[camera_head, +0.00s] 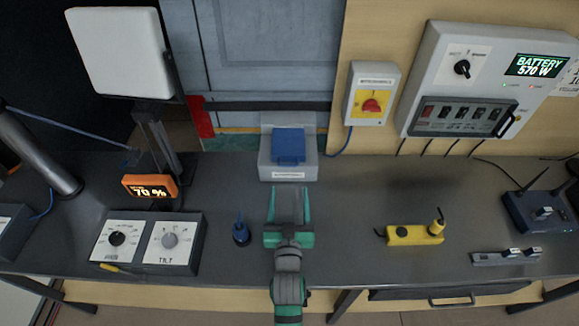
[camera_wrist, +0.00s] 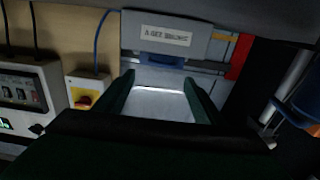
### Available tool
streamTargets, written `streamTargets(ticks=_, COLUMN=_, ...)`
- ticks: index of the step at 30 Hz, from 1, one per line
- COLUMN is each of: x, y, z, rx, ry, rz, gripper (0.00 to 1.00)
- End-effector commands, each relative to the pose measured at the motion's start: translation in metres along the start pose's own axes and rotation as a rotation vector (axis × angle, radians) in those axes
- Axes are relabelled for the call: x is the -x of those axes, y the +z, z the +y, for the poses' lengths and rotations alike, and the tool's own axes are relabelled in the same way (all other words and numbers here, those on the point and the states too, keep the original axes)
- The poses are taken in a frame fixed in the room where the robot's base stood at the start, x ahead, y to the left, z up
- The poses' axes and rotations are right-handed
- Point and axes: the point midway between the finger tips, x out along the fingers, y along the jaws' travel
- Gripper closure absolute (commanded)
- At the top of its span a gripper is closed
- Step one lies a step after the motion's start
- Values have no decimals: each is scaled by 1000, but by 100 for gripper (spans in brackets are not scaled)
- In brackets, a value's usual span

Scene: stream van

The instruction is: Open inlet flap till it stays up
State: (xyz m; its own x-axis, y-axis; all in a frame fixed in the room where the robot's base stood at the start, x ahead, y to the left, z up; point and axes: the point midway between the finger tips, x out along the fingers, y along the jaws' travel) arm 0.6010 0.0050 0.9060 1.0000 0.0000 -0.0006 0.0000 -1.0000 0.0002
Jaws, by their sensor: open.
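The inlet is a small grey box (camera_head: 265,160) with a label on its lower front, standing at the back of the bench. Its blue flap (camera_head: 289,146) lies over the face of the box and looks down. In the wrist view the labelled box (camera_wrist: 200,42) is at the top, with a blue edge of the flap (camera_wrist: 162,60) below the label. My gripper (camera_head: 289,190) is open and empty, just in front of the box and lined up with it. Its two fingers also show in the wrist view (camera_wrist: 158,84), apart from the flap.
A yellow switch box with a red knob (camera_head: 371,104) and a battery panel (camera_head: 440,75) are on the right wall. A dial box (camera_head: 148,241), an orange display (camera_head: 149,187) and a small blue object (camera_head: 240,230) stand left. A yellow device (camera_head: 415,234) lies right.

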Motion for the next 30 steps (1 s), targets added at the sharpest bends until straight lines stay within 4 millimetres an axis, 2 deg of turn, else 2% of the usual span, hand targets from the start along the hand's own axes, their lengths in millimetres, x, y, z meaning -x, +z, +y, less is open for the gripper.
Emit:
streamTargets(ticks=18, x=-88, y=-1, z=0, rx=0, ry=0, rz=2, gripper=37)
streamTargets(ticks=24, x=-101, y=-1, z=0, rx=0, ry=0, rz=1, gripper=37)
streamTargets(ticks=30, x=-104, y=0, z=0, rx=0, ry=0, rz=1, gripper=37)
